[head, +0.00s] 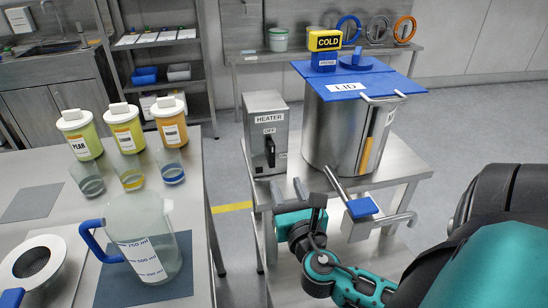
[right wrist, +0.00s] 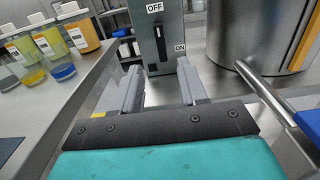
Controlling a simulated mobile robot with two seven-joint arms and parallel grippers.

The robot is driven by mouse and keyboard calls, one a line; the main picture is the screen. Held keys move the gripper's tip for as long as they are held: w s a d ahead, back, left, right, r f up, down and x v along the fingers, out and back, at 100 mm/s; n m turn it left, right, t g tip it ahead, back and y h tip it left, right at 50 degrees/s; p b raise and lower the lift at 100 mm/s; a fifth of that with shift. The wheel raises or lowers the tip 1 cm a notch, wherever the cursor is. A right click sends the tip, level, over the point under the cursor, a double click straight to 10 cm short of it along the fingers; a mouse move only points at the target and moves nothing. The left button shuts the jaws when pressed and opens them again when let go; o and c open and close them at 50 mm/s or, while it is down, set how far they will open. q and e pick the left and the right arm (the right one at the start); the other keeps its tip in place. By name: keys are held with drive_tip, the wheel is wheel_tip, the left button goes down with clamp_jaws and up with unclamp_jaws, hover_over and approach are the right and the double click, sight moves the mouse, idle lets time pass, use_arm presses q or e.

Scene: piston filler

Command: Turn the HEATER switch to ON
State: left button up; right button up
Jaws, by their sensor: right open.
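The HEATER box (head: 265,108) is a grey metal case on the steel cart, left of the lidded tank. Its switch (head: 270,152) is a black upright lever on the front plate, with OFF above it and ON to its lower right. In the right wrist view the switch (right wrist: 160,43) stands upright, below the OFF label. My right gripper (head: 308,193) is in front of and below the box. In the right wrist view the fingers of my right gripper (right wrist: 161,88) are spread apart, empty, and clear of the switch. My left gripper is not in view.
The steel tank (head: 327,135) with a blue lid (head: 345,88) stands right of the box. A pipe with a blue-topped valve (head: 362,207) juts out right of my gripper.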

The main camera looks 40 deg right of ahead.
sight(272, 154)
drive_tip(key=x, duration=1.2)
drive_tip(key=shift+f, duration=0.1)
clamp_jaws()
